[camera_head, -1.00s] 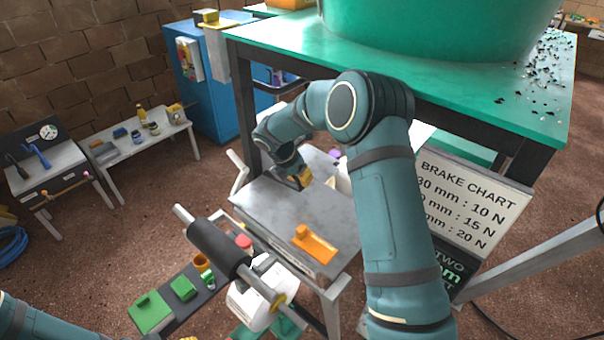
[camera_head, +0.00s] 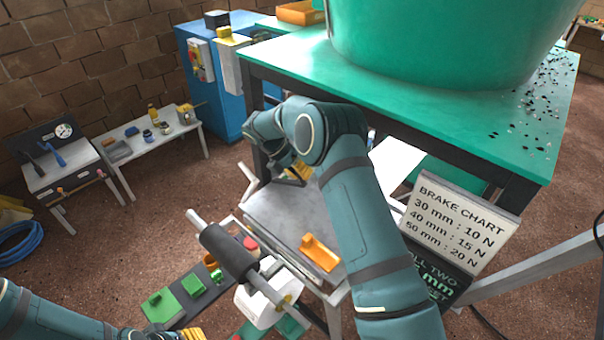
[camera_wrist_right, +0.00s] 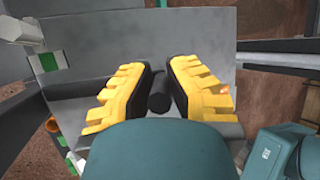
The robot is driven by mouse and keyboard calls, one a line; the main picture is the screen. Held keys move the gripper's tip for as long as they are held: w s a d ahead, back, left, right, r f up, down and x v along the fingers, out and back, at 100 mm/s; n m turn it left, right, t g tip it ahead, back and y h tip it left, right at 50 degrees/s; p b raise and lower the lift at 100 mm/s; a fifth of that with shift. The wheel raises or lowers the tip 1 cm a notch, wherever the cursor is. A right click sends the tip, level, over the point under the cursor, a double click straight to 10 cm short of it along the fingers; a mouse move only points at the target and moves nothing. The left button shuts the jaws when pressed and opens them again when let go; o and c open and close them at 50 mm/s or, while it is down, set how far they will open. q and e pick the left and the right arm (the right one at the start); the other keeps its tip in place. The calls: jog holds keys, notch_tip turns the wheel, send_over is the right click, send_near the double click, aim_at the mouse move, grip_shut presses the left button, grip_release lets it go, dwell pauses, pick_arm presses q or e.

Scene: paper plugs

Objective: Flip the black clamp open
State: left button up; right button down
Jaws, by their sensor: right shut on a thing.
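My right gripper (camera_head: 301,171) is low over the back of the grey metal table (camera_head: 285,208). It also shows in the right wrist view (camera_wrist_right: 158,72), where its two yellow fingers with black pads close in on both sides of a dark, round-ended piece (camera_wrist_right: 158,96), which I take to be part of the black clamp. The rest of the clamp is hidden, and I cannot tell its angle. In the head view, the arm and gripper cover that spot. My left gripper (camera_head: 190,334) shows only as yellow finger parts at the bottom edge, too cut off to judge.
An orange block (camera_head: 320,252) lies on the table's front right part. A black roller (camera_head: 229,252) and a white container (camera_head: 262,300) are in front. A green-topped bench (camera_head: 420,108) with a large green tub (camera_head: 440,45) stands behind. A brake chart board (camera_head: 460,225) is at right.

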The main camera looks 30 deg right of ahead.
jog(key=c, duration=0.9)
grip_release()
jog(key=shift+d, duration=0.1)
jog(key=shift+r, duration=0.1)
jog(key=v, duration=1.2)
